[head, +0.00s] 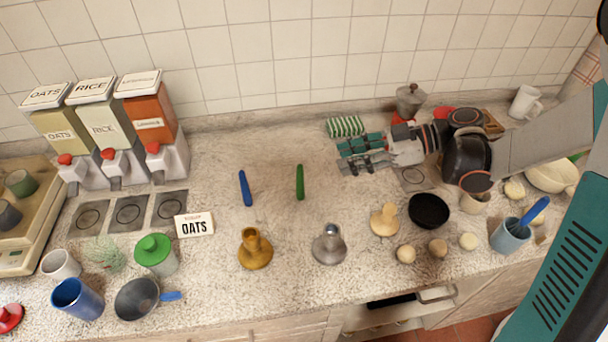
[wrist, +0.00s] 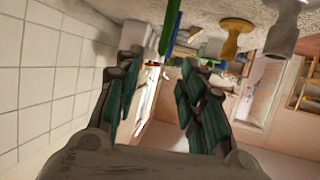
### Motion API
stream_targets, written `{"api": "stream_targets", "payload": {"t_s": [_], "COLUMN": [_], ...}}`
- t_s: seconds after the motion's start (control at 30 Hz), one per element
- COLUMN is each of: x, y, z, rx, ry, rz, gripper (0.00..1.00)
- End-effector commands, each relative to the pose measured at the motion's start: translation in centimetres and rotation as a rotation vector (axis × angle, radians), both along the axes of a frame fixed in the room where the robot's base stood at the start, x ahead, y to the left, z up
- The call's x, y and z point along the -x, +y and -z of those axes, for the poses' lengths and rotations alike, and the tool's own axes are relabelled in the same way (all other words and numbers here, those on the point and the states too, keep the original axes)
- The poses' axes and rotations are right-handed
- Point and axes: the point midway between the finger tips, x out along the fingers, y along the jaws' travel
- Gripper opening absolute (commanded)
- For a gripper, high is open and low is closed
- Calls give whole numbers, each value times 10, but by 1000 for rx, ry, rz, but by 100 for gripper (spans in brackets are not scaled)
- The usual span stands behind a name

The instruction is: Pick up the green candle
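The green candle (head: 300,182) stands or lies on the speckled counter, left of my gripper in the head view. In the wrist view the green candle (wrist: 168,28) shows at the top, beyond the fingers. My gripper (head: 350,153) is at the right of the candle, apart from it. In the wrist view my gripper (wrist: 160,80) has its teal-padded fingers spread, with nothing held between them.
A blue candle (head: 245,188) is left of the green one. A yellow holder (head: 254,250) and a silver holder (head: 330,246) stand nearer the front. A striped green-white item (head: 345,126) lies behind my gripper. The counter around the green candle is clear.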

Motion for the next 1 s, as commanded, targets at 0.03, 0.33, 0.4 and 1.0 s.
{"api": "stream_targets", "payload": {"t_s": [0.03, 0.33, 0.4, 1.0], "x": [1, 1, 1, 7], "y": [9, 57, 63, 116], "z": [6, 25, 27, 45], "rx": [0, 2, 2, 3], "ry": [0, 2, 2, 3], "rz": [-2, 0, 1, 1], "gripper": [37, 37, 37, 37]}}
